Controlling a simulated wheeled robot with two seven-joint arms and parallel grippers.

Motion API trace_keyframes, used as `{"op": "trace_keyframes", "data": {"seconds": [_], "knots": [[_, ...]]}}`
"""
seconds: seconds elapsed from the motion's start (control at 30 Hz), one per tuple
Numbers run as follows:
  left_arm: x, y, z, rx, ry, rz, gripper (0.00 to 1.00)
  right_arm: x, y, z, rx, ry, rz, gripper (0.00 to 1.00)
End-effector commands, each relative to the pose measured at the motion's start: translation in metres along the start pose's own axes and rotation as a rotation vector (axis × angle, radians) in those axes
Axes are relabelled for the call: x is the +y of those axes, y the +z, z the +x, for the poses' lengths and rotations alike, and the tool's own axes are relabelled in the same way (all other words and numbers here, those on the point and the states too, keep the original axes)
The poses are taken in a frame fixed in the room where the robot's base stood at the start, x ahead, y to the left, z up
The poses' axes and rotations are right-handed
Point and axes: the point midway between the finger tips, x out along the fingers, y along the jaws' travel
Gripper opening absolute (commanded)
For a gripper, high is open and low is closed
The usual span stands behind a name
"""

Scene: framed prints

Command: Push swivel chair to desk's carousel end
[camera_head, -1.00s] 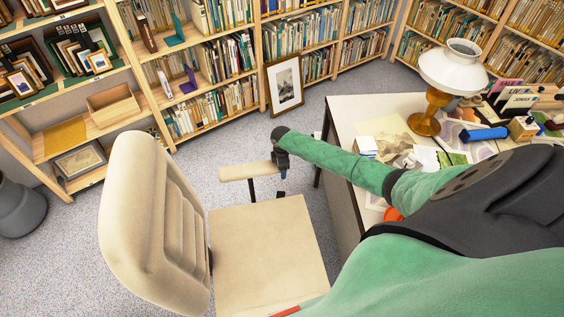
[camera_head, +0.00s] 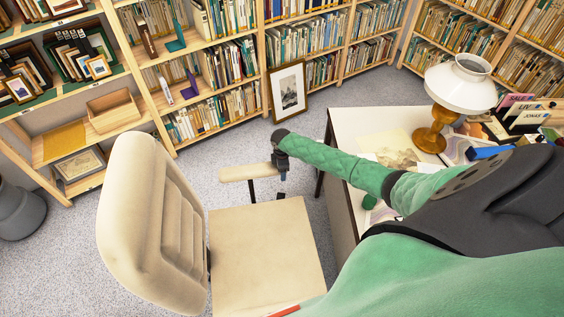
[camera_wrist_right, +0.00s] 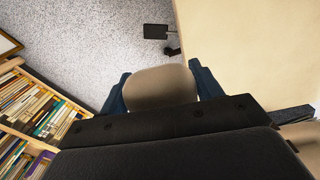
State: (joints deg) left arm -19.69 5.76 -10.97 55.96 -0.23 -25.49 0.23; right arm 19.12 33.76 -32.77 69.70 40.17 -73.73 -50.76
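The cream swivel chair (camera_head: 265,250) stands left of the desk (camera_head: 345,125), its tall backrest (camera_head: 150,225) at the left. My right arm, in a green sleeve, crosses over the desk from the right. My right gripper (camera_head: 281,168) is at the end of the chair's far armrest (camera_head: 238,173). In the right wrist view, the dark blue fingers of the right gripper (camera_wrist_right: 160,88) lie against both sides of the beige armrest (camera_wrist_right: 160,85). The seat (camera_wrist_right: 250,50) shows there at the right. My left gripper is not in view. I cannot make out a carousel for certain.
A white-shaded lamp (camera_head: 458,85), prints and a rack of labelled cards (camera_head: 520,110) are on the desk. A framed print (camera_head: 289,91) leans against the bookshelves (camera_head: 210,115) behind. Carpet (camera_head: 235,140) is clear between chair and shelves. A grey bin (camera_head: 18,210) stands far left.

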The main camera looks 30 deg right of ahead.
Motion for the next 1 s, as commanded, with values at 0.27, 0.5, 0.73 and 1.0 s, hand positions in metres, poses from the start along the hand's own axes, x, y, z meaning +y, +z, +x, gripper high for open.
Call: {"op": "trace_keyframes", "data": {"seconds": [0.27, 0.5, 0.73, 1.0], "knots": [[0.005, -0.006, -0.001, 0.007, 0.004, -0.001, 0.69, 0.003, 0.001, -0.003, 0.001, 0.005, 0.004, 0.9], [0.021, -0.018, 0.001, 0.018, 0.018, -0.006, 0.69, 0.002, 0.001, -0.004, 0.0, 0.003, 0.002, 0.9], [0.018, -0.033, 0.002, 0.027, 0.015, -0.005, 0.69, 0.003, 0.001, -0.03, 0.0, 0.006, 0.0, 0.9], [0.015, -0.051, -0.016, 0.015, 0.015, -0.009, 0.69, 0.003, 0.001, -0.068, 0.001, 0.005, 0.003, 0.9]]}}
